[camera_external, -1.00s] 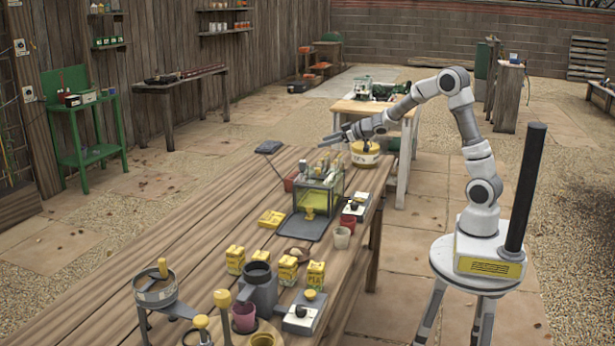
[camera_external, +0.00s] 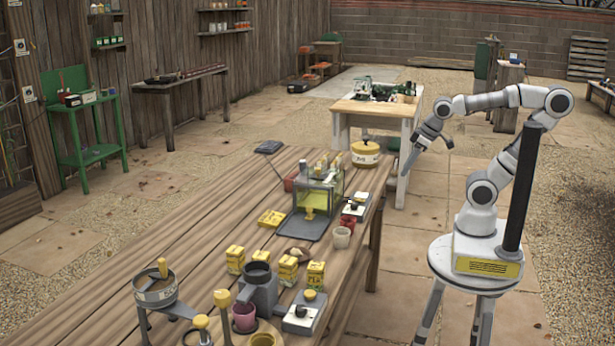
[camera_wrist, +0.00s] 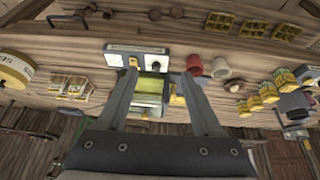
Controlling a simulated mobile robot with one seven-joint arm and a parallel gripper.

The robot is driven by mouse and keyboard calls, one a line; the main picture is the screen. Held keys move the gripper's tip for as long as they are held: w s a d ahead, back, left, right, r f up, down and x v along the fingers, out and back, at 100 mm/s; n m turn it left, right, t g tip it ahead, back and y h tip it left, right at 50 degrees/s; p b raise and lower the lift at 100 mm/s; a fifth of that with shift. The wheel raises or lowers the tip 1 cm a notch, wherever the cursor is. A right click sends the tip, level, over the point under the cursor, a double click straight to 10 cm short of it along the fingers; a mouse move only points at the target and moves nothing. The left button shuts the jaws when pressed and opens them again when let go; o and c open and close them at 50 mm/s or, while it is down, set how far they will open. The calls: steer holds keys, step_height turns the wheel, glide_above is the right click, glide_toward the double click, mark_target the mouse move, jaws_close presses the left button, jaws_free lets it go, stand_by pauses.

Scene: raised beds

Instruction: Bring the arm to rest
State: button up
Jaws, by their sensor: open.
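My gripper (camera_external: 425,158) is open and empty. In the external view it hangs in the air off the right edge of the wooden table (camera_external: 190,225), with its fingers pointing down. My arm is bent, with its upper links stretched to the left from the shoulder. In the wrist view both fingers of my gripper (camera_wrist: 158,80) are spread apart, with nothing between them. A clear box with yellow contents (camera_wrist: 150,95) shows beyond the fingertips, apart from them.
The table bears a yellow round tub (camera_external: 365,154), the clear box (camera_external: 318,190), a white cup (camera_external: 342,237), yellow packets (camera_external: 288,270) and a grey pot (camera_external: 259,285). A smaller table (camera_external: 375,107) stands behind. The paving between table and my base is clear.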

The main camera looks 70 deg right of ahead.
steer(key=w+r+p+v, duration=0.1)
steer(key=w+p+v, duration=0.1)
steer(key=p+v, duration=1)
steer(key=shift+a+r, duration=0.25)
steer(key=shift+r, duration=0.7)
stand_by(0.4)
